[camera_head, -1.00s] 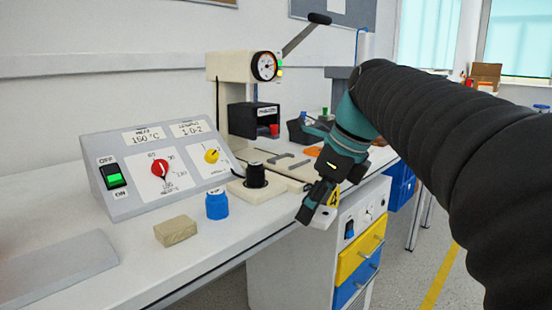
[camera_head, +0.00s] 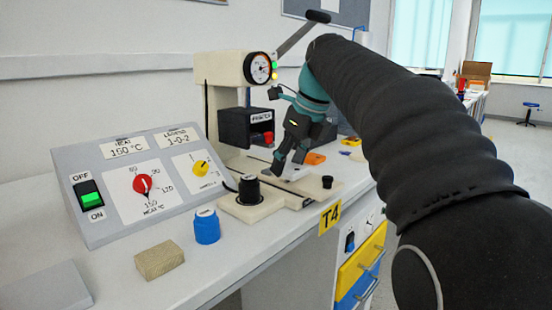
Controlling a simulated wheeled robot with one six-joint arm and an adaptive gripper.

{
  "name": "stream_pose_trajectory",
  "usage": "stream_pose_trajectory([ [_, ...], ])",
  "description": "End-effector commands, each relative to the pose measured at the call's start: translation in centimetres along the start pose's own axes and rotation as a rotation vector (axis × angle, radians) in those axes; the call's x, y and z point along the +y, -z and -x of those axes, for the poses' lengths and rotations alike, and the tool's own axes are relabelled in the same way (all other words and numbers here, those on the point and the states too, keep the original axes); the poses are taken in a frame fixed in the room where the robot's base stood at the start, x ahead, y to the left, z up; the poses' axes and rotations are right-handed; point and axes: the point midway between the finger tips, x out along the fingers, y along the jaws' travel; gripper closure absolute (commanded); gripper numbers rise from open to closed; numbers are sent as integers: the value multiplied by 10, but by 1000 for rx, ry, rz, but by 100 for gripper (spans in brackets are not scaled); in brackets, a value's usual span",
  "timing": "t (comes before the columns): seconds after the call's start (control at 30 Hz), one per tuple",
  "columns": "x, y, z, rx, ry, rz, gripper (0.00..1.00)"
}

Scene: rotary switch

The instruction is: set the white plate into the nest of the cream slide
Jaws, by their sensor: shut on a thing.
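My gripper (camera_head: 286,163) points down over the cream slide and is shut on the white plate (camera_head: 295,173). The plate lies low, between the two black knobs of the slide; whether it rests in the nest or hovers just above it, I cannot tell. The cream slide (camera_head: 258,210) sticks out from the cream machine to the bench's front edge. The fingers hide part of the plate and the nest.
A black knob (camera_head: 249,189) stands left of my gripper and a smaller one (camera_head: 327,182) right. The cream press (camera_head: 225,78) with its gauge stands behind. The grey control panel (camera_head: 130,180), blue cap (camera_head: 206,226) and tan block (camera_head: 159,260) are left.

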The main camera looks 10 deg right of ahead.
Motion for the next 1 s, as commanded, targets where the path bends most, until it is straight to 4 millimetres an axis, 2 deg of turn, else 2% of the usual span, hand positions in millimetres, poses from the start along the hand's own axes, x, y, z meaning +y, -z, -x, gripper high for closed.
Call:
stream_pose_trajectory([
  [0.3, -12, -14, -6, 1, 0, -1, 75],
  [0.6, -33, -40, -16, 1, 0, -1, 75],
  [0.73, -31, -31, -30, 0, 1, -1, 75],
  [1.0, -31, -31, -30, 0, 1, -1, 75],
])
